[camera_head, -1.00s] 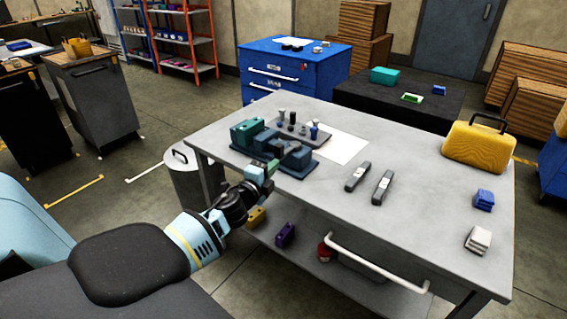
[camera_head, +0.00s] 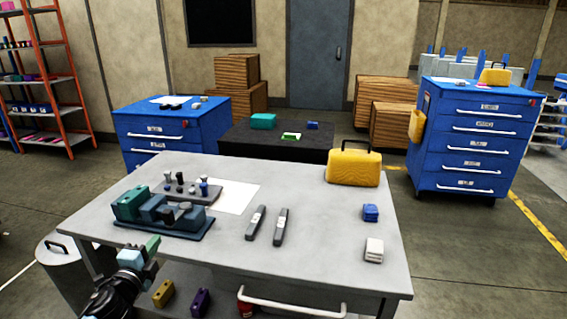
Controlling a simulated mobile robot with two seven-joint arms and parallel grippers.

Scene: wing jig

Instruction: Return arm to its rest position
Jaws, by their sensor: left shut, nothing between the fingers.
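My left gripper (camera_head: 146,248) is at the lower left of the head view, in front of the table's near left edge. It is shut and holds nothing. The teal and dark blue jig (camera_head: 163,212) sits on the left part of the grey table (camera_head: 320,237), just beyond the gripper and apart from it. A dark plate (camera_head: 189,194) with several small pegs stands behind the jig. My right gripper is not in view.
Blue drawer cabinets (camera_head: 468,150) stand behind.

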